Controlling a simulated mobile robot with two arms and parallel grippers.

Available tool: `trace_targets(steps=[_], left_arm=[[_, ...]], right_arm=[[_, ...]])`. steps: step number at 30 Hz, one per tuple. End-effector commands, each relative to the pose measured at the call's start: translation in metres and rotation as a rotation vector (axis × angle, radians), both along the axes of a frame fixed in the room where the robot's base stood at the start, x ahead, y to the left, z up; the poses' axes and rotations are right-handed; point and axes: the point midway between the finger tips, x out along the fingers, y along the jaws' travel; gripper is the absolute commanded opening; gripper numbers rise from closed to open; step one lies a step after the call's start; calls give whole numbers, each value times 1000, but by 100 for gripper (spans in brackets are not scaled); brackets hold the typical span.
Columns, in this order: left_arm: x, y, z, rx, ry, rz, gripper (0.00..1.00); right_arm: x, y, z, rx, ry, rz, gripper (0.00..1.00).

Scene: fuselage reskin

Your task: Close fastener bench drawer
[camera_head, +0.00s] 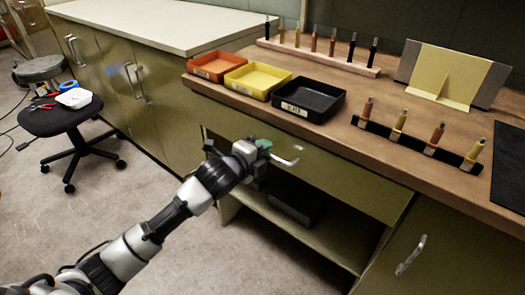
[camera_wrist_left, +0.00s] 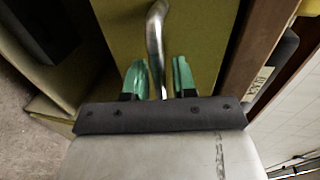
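The fastener bench drawer (camera_head: 335,178) has an olive-green front under the wooden bench top. How far it stands out from the bench is hard to tell. Its curved metal handle (camera_head: 286,161) shows just right of my left gripper (camera_head: 262,152). In the left wrist view, the handle (camera_wrist_left: 155,45) runs down between the two green fingertips of my left gripper (camera_wrist_left: 159,78). The fingers are apart, one on each side of the handle, with visible gaps. The drawer front (camera_wrist_left: 195,35) lies just beyond them. My right gripper is in neither view.
The bench top (camera_head: 365,143) carries orange (camera_head: 217,66), yellow (camera_head: 257,80) and black trays (camera_head: 309,99), plus racks of fasteners. An open shelf (camera_head: 300,222) lies below the drawer. A stool (camera_head: 60,115) stands at left. The floor (camera_head: 150,205) in front is mostly clear.

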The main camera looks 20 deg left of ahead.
Motion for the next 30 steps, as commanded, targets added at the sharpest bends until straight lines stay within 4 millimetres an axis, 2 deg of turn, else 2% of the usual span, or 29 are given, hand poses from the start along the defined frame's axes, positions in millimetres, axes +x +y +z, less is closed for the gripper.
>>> trace_targets(steps=[1,5,13,17,22,30], left_arm=[[0,0,0,0,0,0,18],[0,0,0,0,0,0,0],[1,0,0,1,1,1,0],[16,-5,0,-1,2,2,0],[37,-12,1,1,1,2,0],[42,-14,0,1,0,2,0]], right_arm=[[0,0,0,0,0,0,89],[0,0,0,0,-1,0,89],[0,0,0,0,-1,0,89],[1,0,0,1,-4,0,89],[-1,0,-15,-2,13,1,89],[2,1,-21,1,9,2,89]])
